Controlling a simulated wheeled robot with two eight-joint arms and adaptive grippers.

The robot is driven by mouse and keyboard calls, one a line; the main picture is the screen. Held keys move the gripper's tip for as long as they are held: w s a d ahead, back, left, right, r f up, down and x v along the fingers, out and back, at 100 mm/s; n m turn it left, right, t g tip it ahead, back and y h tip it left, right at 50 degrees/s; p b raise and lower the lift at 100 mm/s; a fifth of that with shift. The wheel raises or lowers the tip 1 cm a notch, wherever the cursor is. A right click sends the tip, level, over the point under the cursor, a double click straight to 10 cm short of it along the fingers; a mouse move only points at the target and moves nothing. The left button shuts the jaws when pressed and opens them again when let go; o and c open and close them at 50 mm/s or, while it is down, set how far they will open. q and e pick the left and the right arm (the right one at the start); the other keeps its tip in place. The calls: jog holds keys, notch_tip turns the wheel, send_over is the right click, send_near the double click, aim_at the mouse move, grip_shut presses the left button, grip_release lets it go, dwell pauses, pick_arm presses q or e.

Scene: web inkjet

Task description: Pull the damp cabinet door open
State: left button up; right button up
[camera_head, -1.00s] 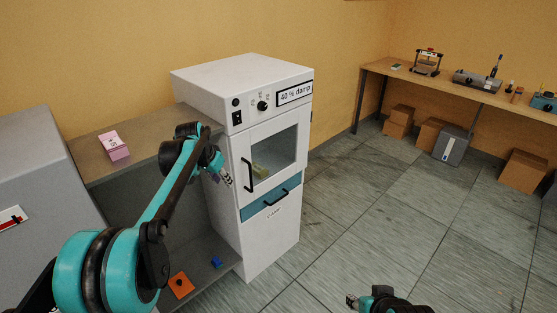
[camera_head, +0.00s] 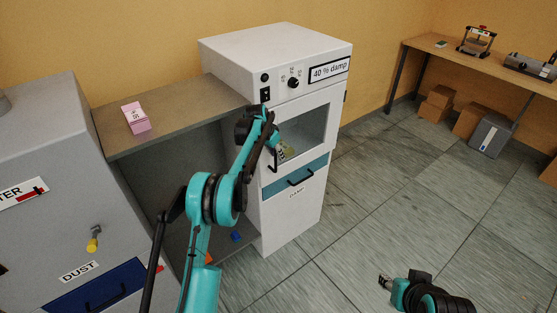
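The white damp cabinet (camera_head: 285,220) stands in the middle, with a "40 % damp" label at its top. Its door (camera_head: 318,106) has a dark window and looks closed. The black upright door handle (camera_head: 273,163) is at the door's left edge. My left gripper (camera_head: 272,140) is at the upper end of this handle; the small view does not show whether it touches it. The wrist partly covers its fingers and the door's upper left corner. My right gripper (camera_head: 385,282) is low over the floor, away from the cabinet; its finger opening is too small to judge.
Below the door is a blue drawer front with a black handle (camera_head: 301,179). A shelf unit (camera_head: 180,108) with a pink stack (camera_head: 135,117) stands left, beside a grey cabinet (camera_head: 40,135). Floor (camera_head: 400,190) right of the damp cabinet is clear; a workbench (camera_head: 440,55) stands behind.

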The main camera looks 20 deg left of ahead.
pick_arm(q)
jog(key=x, duration=0.3)
grip_shut()
dwell(0.5)
